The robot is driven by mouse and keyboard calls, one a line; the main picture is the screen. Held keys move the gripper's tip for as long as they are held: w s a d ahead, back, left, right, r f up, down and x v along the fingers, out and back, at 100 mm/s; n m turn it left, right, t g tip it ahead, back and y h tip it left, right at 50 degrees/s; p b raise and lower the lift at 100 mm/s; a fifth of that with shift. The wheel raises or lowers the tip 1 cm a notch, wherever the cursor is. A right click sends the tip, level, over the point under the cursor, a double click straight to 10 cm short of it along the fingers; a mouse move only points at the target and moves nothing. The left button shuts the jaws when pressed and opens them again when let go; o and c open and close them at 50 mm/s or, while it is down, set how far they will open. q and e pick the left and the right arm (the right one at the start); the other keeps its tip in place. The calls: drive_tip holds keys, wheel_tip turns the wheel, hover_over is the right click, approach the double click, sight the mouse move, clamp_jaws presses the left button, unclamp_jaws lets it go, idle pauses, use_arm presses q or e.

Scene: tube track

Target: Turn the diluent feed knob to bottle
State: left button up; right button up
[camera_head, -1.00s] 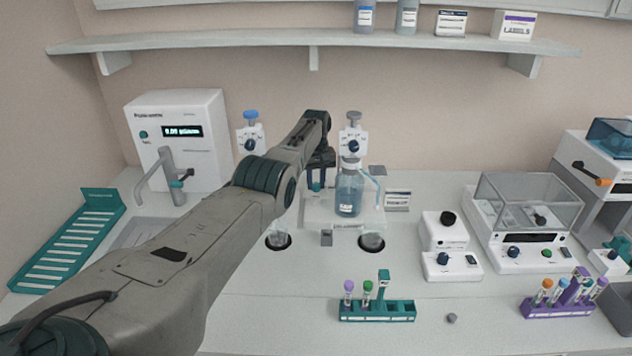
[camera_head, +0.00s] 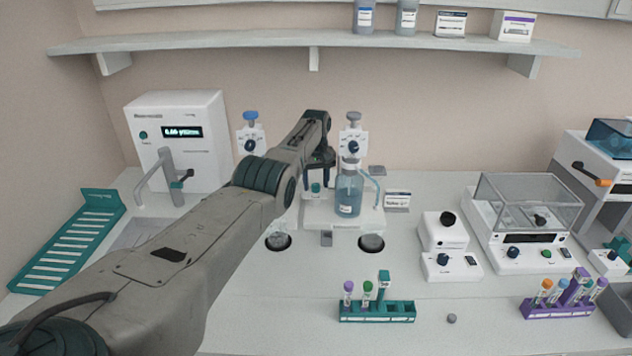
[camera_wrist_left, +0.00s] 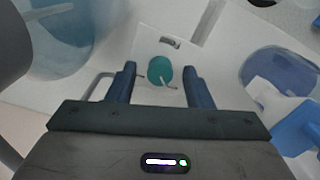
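A teal round knob (camera_head: 316,188) sits on the white base of the dispenser stand, left of the clear bottle (camera_head: 348,194) with blue liquid. In the left wrist view the knob (camera_wrist_left: 160,70) shows a pale pointer that points to the lower right. Which feed position this marks cannot be read. My left gripper (camera_head: 319,187) points down at the knob. Its two blue fingers are open, one on each side of the knob (camera_wrist_left: 161,75), with gaps between. Nothing is held. My right gripper is in no view.
Two dispenser heads with dark dials stand behind, one with a blue cap (camera_head: 250,117) and one with a grey cap (camera_head: 353,118). A dispenser machine (camera_head: 180,135) is at the left. A teal tube rack (camera_head: 377,311) stands in front.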

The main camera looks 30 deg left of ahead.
sight(316, 185)
use_arm(q)
drive_tip(key=shift+r, duration=0.2)
wheel_tip(316, 185, up, 10)
drive_tip(key=b, duration=0.1)
drive_tip(key=shift+r+b, duration=0.2)
drive_tip(key=shift+b, duration=0.2)
